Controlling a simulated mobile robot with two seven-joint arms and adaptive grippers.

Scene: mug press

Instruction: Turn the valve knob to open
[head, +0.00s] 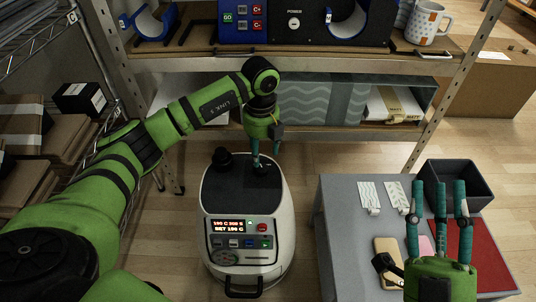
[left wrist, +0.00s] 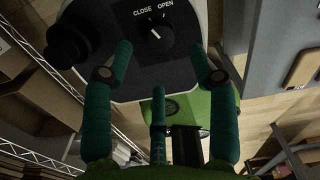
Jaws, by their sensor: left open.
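The valve knob (left wrist: 160,38) is a black dial on the machine's dark top, with CLOSE and OPEN printed beyond it. Its white mark points up-left, toward CLOSE. The white and black machine (head: 278,215) stands on the floor in the head view. My left gripper (head: 266,162) is above its top, fingers pointing down; in the head view they partly cover the knob area. In the left wrist view my left gripper (left wrist: 165,72) is open and empty, its fingers spread below the knob and apart from it. My right gripper (head: 438,190) is open and empty over the grey table.
A black cap (head: 222,158) rises from the machine's top, left of the knob. The grey table (head: 340,235) holds a dark bin (head: 472,170), a red mat (head: 487,250) and small flat items. A shelf (head: 175,63) with blue devices stands behind; a wire rack is left.

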